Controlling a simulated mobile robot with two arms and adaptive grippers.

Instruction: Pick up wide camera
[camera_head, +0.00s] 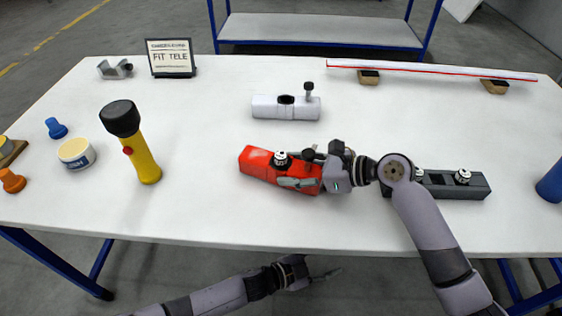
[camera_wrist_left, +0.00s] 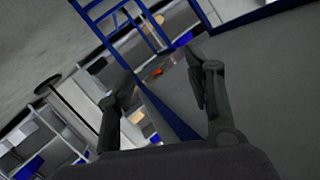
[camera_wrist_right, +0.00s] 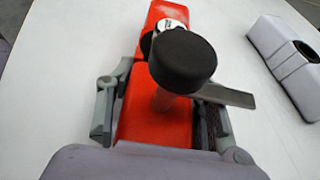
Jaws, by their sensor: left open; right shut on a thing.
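A red train nosecone body (camera_head: 255,163) lies on the white table, with a small white-and-black camera-like part (camera_head: 281,158) set in its top. A black round knob (camera_wrist_right: 184,60) on a stem rises from the body near my gripper. My right gripper (camera_wrist_right: 160,115) is shut on the red body, its fingers at both sides. A dark grey body (camera_head: 445,190), partly behind my right arm, carries similar small round parts (camera_head: 463,176). I cannot tell which part is the wide one. My left gripper (camera_wrist_left: 155,85) is open and empty, below the table's front edge.
A white body (camera_head: 268,107) with an open socket and a black knob stands behind the red one. A yellow flashlight (camera_head: 142,158), a tub (camera_head: 77,155) and a FIT TELE sign (camera_head: 170,58) are left. A long white bar (camera_head: 430,69) rests at back right.

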